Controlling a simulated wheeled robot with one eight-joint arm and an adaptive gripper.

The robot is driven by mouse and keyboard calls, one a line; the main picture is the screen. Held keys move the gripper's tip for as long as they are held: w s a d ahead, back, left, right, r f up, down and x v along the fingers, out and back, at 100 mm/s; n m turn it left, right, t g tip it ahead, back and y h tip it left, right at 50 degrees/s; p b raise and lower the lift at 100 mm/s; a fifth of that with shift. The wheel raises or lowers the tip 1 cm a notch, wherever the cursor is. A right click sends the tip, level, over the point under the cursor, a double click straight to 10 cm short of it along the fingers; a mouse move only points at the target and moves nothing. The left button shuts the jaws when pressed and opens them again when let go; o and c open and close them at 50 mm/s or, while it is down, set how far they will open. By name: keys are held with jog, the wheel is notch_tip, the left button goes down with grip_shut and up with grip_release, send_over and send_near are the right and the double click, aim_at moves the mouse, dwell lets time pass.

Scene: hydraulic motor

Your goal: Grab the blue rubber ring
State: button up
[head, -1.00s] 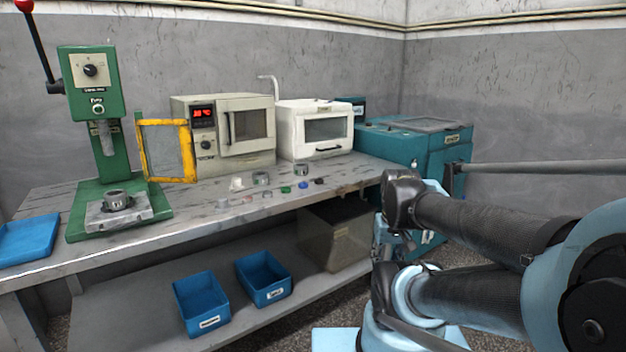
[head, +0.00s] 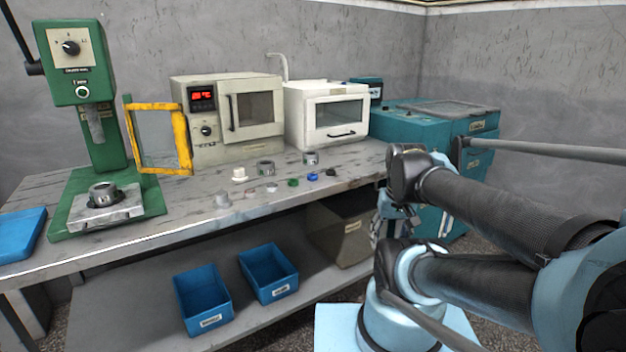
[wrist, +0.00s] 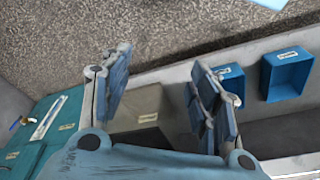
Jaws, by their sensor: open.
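The small blue rubber ring (head: 313,177) lies on the grey workbench (head: 240,212), right of a small green ring (head: 293,182) and left of a small black part (head: 331,172). My gripper (wrist: 160,90) is open and empty in the wrist view, its two blue fingers apart. It points down past the bench, over the lower shelf and floor. In the head view my gripper (head: 385,228) hangs right of the bench front edge, partly hidden by my arm, well apart from the ring. The ring does not show in the wrist view.
Grey metal rings (head: 266,168) and a white part (head: 239,175) sit near the blue ring. A green press (head: 90,130), a beige oven (head: 232,120) and a white oven (head: 328,115) stand on the bench. Blue bins (head: 269,273) sit on the lower shelf.

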jog(key=w+a+r+m+g+y, duration=0.1)
jog(key=w+a+r+m, duration=0.5)
jog(key=w+r, duration=0.6)
jog(key=w+a+r+m+g, duration=0.1)
jog(key=w+a+r+m, duration=0.3)
jog(key=w+a+r, duration=0.65)
jog(key=m, duration=0.3)
send_over(313, 175)
jog(key=d, duration=0.1)
jog(key=shift+g, duration=0.4)
notch_tip(313, 175, down, 12)
jog(key=shift+w+r, duration=0.15)
jog(key=shift+r, duration=0.1)
jog(key=shift+a+f, duration=0.25)
jog(key=shift+f, duration=1)
jog(key=shift+a+f, duration=0.2)
jog(key=shift+f, duration=1.05)
jog(key=shift+c, duration=0.6)
jog(key=c, duration=0.9)
